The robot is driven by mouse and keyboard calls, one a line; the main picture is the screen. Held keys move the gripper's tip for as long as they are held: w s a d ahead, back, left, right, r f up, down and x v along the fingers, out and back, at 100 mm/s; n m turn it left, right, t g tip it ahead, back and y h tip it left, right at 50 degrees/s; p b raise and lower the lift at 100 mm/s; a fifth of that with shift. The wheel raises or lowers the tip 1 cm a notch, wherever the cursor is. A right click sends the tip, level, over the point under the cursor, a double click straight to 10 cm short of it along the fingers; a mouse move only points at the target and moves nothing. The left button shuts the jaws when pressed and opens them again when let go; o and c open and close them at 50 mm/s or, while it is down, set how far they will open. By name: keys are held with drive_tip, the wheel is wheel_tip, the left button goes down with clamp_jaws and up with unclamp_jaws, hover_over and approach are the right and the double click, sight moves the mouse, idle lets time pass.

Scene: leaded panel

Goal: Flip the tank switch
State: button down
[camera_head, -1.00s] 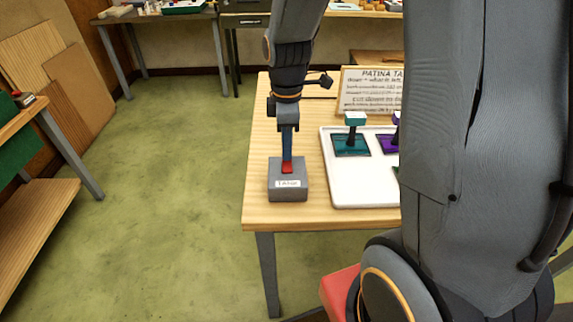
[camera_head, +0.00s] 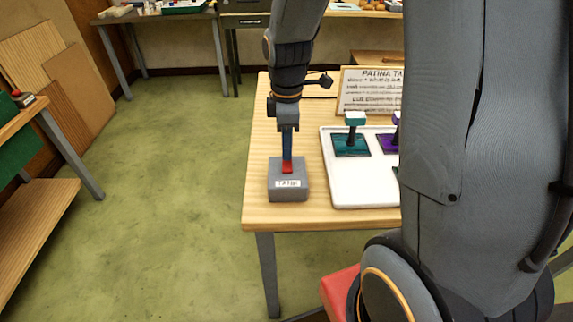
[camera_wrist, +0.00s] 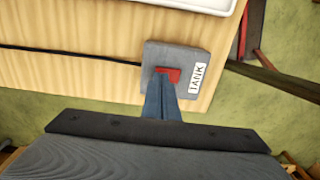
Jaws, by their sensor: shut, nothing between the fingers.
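The tank switch is a grey box (camera_head: 288,192) with a white TANK label and a red rocker (camera_head: 287,168) on top. It stands at the near left corner of the wooden table. In the wrist view the grey box (camera_wrist: 152,55) and red rocker (camera_wrist: 172,74) also show, with the label beside the rocker. My gripper (camera_head: 287,158) points down over the box, shut and empty, its tips at the red rocker. The blue fingers (camera_wrist: 163,88) cover part of the rocker, and I cannot tell whether they press on it.
A white tray (camera_head: 345,192) with teal and purple pieces lies right of the box. A sign (camera_head: 370,90) stands behind it. A black cable (camera_wrist: 75,54) runs from the box across the table. Green floor is free at left.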

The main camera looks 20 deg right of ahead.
drive_tip(key=shift+f+b, duration=0.35)
drive_tip(key=shift+f, duration=0.35)
idle(0.3)
drive_tip(key=shift+r, duration=0.1)
wheel_tip(320, 180, up, 7)
drive_tip(key=p, duration=0.6)
idle(0.3)
idle(0.3)
drive_tip(key=s+f+m+b, duration=0.1)
drive_tip(key=s+m+b, duration=0.1)
drive_tip(key=m, duration=0.2)
drive_tip(key=s+f+m+t+b, duration=0.1)
drive_tip(key=s+f+m+b, duration=0.1)
drive_tip(key=s+m, duration=0.1)
drive_tip(key=s+f+m+b, duration=0.2)
drive_tip(key=s+m, duration=0.1)
drive_tip(key=m, duration=0.3)
drive_tip(key=shift+s+b, duration=0.2)
drive_tip(key=shift+b, duration=0.1)
drive_tip(key=shift+s+a+f+m, duration=0.2)
drive_tip(key=shift+s+m, duration=0.3)
drive_tip(key=shift+m, duration=0.2)
